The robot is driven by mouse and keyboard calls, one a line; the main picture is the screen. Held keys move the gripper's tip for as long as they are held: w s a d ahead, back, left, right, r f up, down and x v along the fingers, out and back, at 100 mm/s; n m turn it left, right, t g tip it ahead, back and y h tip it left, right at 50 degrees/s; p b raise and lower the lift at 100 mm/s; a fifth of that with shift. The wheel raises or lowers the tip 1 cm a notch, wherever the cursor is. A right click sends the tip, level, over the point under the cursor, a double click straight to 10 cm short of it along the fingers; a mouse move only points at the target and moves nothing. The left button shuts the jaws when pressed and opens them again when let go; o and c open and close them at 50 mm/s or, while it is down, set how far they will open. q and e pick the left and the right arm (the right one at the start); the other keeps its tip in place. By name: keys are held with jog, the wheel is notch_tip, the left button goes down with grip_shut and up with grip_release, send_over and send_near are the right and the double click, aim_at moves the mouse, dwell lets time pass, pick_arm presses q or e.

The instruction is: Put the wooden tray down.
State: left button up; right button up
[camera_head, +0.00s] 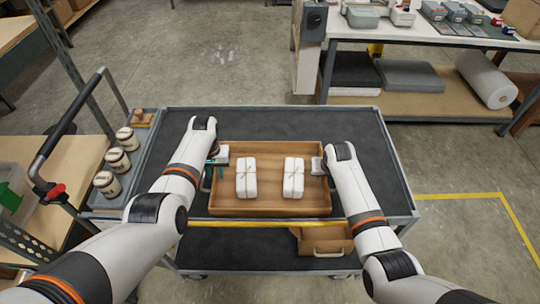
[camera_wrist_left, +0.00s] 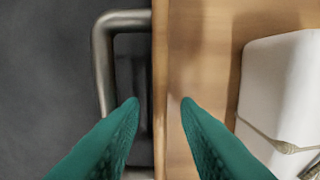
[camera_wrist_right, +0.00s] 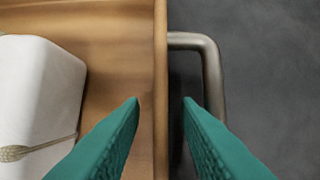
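The wooden tray (camera_head: 270,210) sits level on the dark top of the cart (camera_head: 270,122). Two white tied packages (camera_head: 246,178) (camera_head: 294,178) stand in it. My left gripper (camera_head: 217,164) is at the tray's left side. In the left wrist view its teal fingers (camera_wrist_left: 160,102) are apart, one on each side of the tray's side wall, with a metal handle (camera_wrist_left: 103,60) outside. My right gripper (camera_wrist_right: 162,102) straddles the right wall the same way, by the other handle (camera_wrist_right: 212,75). Gaps show between fingers and walls. In the head view the right fingers are mostly hidden.
Several lidded jars (camera_head: 116,160) stand at the cart's left. Another wooden box (camera_head: 323,241) lies on the cart's lower shelf. A workbench (camera_head: 430,38) stands at the back right. The cart top is bare behind the tray.

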jog(key=shift+r, duration=0.1)
pick_arm(q)
notch_tip(320, 180, up, 11)
jog(key=shift+r, duration=0.15)
pick_arm(e)
jog(key=v, duration=1.2)
jog(key=shift+s, duration=0.1)
